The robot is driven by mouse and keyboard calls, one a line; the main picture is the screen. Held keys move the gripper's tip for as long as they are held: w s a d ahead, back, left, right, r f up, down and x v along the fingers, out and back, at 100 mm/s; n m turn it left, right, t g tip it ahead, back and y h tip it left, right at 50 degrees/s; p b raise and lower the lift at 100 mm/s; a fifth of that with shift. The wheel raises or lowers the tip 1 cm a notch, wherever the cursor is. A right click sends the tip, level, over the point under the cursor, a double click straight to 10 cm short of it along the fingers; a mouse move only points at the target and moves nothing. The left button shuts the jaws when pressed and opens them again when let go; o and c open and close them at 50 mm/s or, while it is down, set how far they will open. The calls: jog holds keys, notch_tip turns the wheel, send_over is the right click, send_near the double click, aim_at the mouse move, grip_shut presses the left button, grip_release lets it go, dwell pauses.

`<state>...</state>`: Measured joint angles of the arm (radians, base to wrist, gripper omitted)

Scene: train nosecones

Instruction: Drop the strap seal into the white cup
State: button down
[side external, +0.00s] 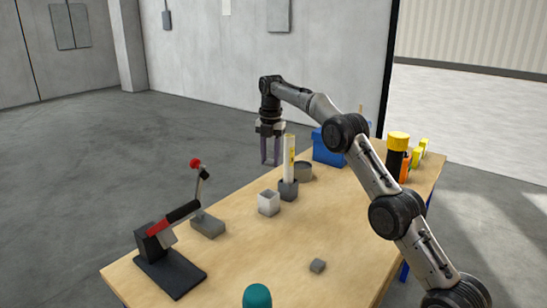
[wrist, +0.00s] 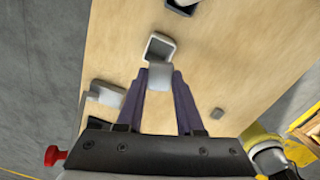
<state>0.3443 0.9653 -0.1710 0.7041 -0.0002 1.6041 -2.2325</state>
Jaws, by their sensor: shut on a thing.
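The white cup (side external: 268,207) is a small square open-topped cup standing on the table. In the wrist view the white cup (wrist: 154,47) shows its open mouth just beyond my fingertips. My gripper (side external: 270,162) points straight down and is raised above the table, behind the cup in the side view. In the wrist view a light grey piece, which I take for the strap seal (wrist: 160,78), sits between the fingertips of my gripper (wrist: 160,72), in line with the cup's near side. The side view does not show the seal clearly.
A tall white and yellow piece (side external: 289,157) stands at a dark grey cup (side external: 288,191) close beside the white cup. A round grey bowl (side external: 303,172), a blue box (side external: 327,148), a grey block (side external: 208,225) and a red-and-black lever tool (side external: 170,250) are around. The front table is mostly clear.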

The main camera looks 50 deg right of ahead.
aim_at(272, 167)
jog(key=f, duration=0.1)
jog(key=d+f, duration=0.1)
jog(key=f, duration=0.2)
jog(key=shift+w+d+f, duration=0.15)
jog(key=shift+w+d, duration=0.1)
jog(key=shift+f, duration=2.8)
jog(key=shift+c, duration=2.3)
grip_release()
jog(key=shift+r, duration=3.8)
